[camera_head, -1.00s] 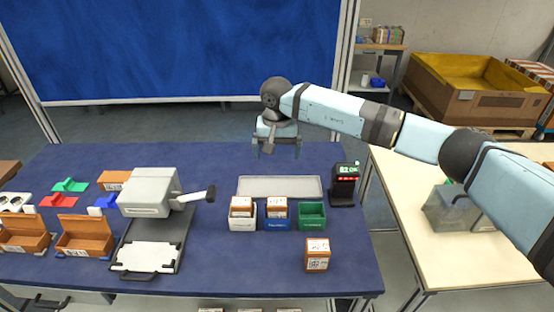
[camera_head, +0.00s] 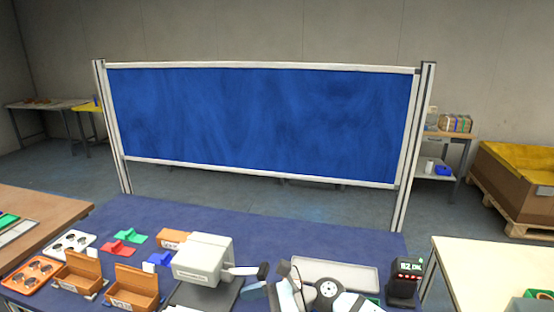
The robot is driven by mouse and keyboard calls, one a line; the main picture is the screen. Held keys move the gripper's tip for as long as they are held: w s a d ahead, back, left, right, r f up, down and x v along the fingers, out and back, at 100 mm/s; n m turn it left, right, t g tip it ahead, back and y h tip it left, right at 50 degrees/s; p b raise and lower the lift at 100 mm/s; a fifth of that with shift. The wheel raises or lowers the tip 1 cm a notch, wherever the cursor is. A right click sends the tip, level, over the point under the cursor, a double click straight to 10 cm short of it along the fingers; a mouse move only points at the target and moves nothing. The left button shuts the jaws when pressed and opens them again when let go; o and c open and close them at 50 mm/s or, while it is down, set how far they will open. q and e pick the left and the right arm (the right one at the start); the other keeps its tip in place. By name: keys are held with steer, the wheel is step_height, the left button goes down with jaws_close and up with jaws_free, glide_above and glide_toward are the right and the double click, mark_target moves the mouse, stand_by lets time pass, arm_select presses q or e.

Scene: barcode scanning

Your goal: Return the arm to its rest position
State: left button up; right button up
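Part of my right arm (camera_head: 328,290) shows at the bottom edge, low in front of the table. It looks folded and is cut off by the frame. Its fingers cannot be made out, so whether the gripper is open or shut does not show. My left arm and gripper are not in view.
The blue table (camera_head: 185,215) holds a grey scanner machine (camera_head: 203,262), orange open boxes (camera_head: 135,287), a grey tray (camera_head: 335,272) and a black display (camera_head: 404,277). A blue screen (camera_head: 260,120) stands behind. A pale table (camera_head: 480,262) is at right.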

steer(key=s+d+f+n+t+h, duration=0.45)
steer(key=d+f+n+t, duration=0.35)
steer(key=n, duration=0.6)
steer(key=s+d+f+n+t+h, duration=0.5)
steer(key=d+n+t, duration=0.45)
steer(key=n, duration=0.45)
steer(key=s+d+f+m+g+h, duration=0.3)
steer(key=s+d+f+m+g, duration=0.1)
steer(key=s+d+f+m, duration=0.3)
steer(key=s+f+m, duration=0.2)
steer(key=s, duration=0.1)
steer(key=shift+s, duration=0.3)
